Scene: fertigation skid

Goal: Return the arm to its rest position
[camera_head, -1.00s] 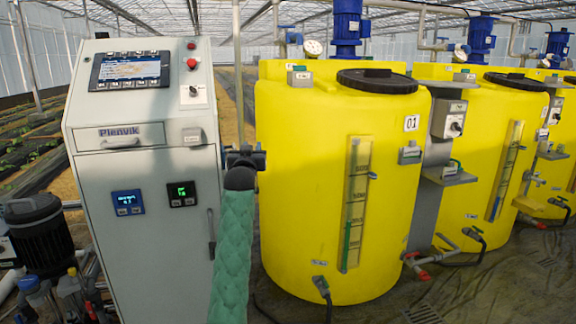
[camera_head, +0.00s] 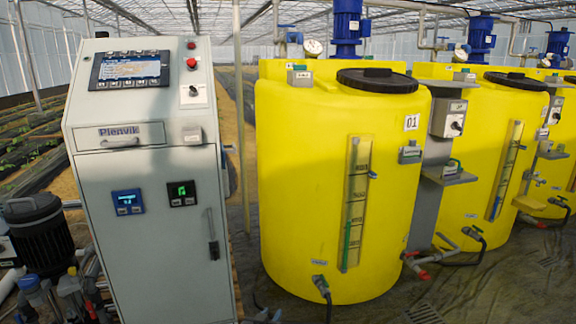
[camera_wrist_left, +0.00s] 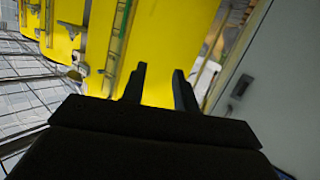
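My left gripper (camera_wrist_left: 160,86) shows in the left wrist view with its two dark fingers apart and nothing between them. Beyond the fingers are the yellow tank and the grey cabinet, clear of them. My right gripper is in neither view.
The grey control cabinet (camera_head: 150,230) with screen and buttons stands at the left. The yellow tank 01 (camera_head: 310,190) stands right of it, with more yellow tanks beyond. A black pump (camera_head: 40,235) is at the far left. A narrow gap separates cabinet and tank.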

